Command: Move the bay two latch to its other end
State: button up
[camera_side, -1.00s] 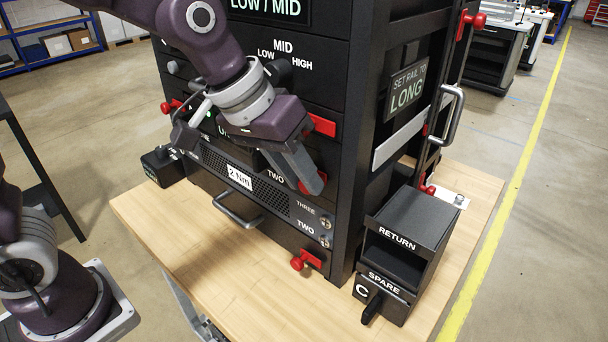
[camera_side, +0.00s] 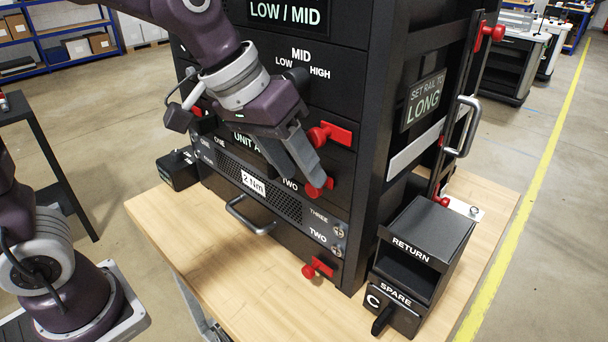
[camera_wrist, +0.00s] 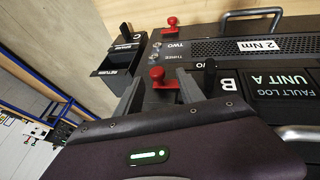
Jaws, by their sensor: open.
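A red latch knob (camera_side: 318,188) sits on the rack front beside a TWO label, partly hidden by my gripper. In the wrist view this red knob (camera_wrist: 157,75) shows between my two fingers, with some of its red body below it. My gripper (camera_side: 311,170) is open, its grey fingers reaching down at the rack front. In the wrist view the gripper (camera_wrist: 160,92) has a finger on either side of the red latch; I cannot tell whether either touches it.
Another red latch (camera_side: 338,133) is just above, close to my fingers. A lower red latch (camera_side: 318,268) is near the rack's foot. A drawer handle (camera_side: 248,216) sticks out at the front. The black RETURN box (camera_side: 425,236) stands right of the rack. The front bench top is clear.

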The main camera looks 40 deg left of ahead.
jog(key=v, duration=0.4)
jog(key=shift+s+a+r, duration=0.1)
jog(key=shift+a+r, duration=0.05)
jog(key=shift+r, duration=0.05)
jog(key=s+a+f+y, duration=0.1)
jog(key=s+a+f, duration=0.1)
jog(key=s+a, duration=0.2)
jog(key=s+a+f+t+y, duration=0.1)
jog(key=s+a, duration=0.4)
jog(key=s, duration=0.6)
jog(key=shift+f+m+y, duration=0.3)
jog(key=shift+f+y, duration=0.1)
jog(key=shift+f, duration=0.2)
dwell(0.4)
